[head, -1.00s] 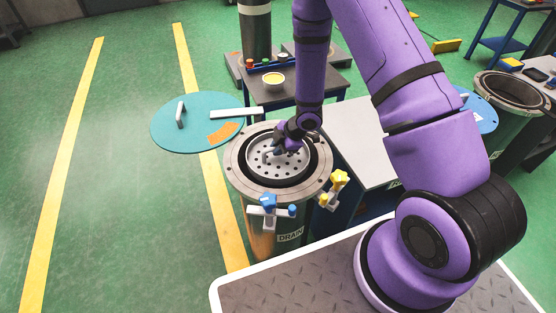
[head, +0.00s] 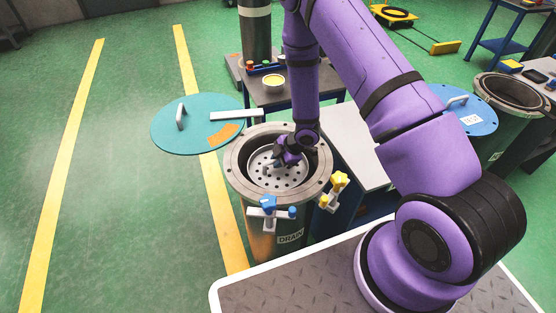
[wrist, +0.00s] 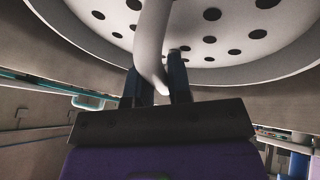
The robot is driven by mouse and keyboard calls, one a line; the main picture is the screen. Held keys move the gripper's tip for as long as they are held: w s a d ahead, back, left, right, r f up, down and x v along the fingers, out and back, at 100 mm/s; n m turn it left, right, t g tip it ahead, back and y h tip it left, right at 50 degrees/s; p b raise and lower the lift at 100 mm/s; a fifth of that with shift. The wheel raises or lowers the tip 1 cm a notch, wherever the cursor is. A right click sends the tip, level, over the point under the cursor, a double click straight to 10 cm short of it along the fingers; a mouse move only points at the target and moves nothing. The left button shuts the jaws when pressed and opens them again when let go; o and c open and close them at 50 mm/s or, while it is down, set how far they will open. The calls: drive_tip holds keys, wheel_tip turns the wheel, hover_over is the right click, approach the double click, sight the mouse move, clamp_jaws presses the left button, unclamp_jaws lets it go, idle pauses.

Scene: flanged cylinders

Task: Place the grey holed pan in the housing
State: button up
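The grey holed pan (head: 266,178) sits inside the open mouth of the housing, a flanged metal cylinder marked DRAIN (head: 236,180). In the head view its rim lies below the flange, with the housing's inner wall showing around it. My gripper (head: 282,161) is over the pan, at its upright handle. In the wrist view the fingers (wrist: 158,84) stand on either side of the pale curved handle (wrist: 152,45), under the holed plate (wrist: 215,30). The fingers look closed on the handle. The pan's underside and what it rests on are hidden.
A teal lid (head: 190,135) with a handle is swung out to the left of the housing. Blue (head: 268,203) and yellow (head: 338,182) clamps stick out at the front rim.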

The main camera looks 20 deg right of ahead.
drive_tip(key=o, duration=0.3)
drive_tip(key=shift+o, duration=0.2)
drive_tip(key=shift+r, duration=0.1)
drive_tip(key=s+d+r+m+t+h, duration=0.1)
drive_tip(key=s+d+r+m+h, duration=0.2)
drive_tip(key=r, duration=1)
drive_tip(key=d+r+m+t+h, duration=0.1)
drive_tip(key=d+r+m+h, duration=0.3)
drive_tip(key=r, duration=0.9)
drive_tip(key=s+d+r+m+t, duration=0.1)
drive_tip(key=s+d+r+m, duration=0.3)
drive_tip(key=r, duration=0.9)
drive_tip(key=s+a+r+m, duration=0.2)
drive_tip(key=s+r+m, duration=0.2)
drive_tip(key=s+r, duration=0.3)
drive_tip(key=s+a+r+m+g+y, duration=0.1)
drive_tip(key=s+r, duration=0.6)
drive_tip(key=s, duration=0.8)
drive_tip(key=a+m, duration=0.1)
drive_tip(key=m, duration=0.1)
drive_tip(key=shift+s+m+y, duration=0.2)
drive_tip(key=shift+m+y, duration=0.1)
drive_tip(key=shift+m, duration=0.1)
drive_tip(key=shift+r, duration=0.1)
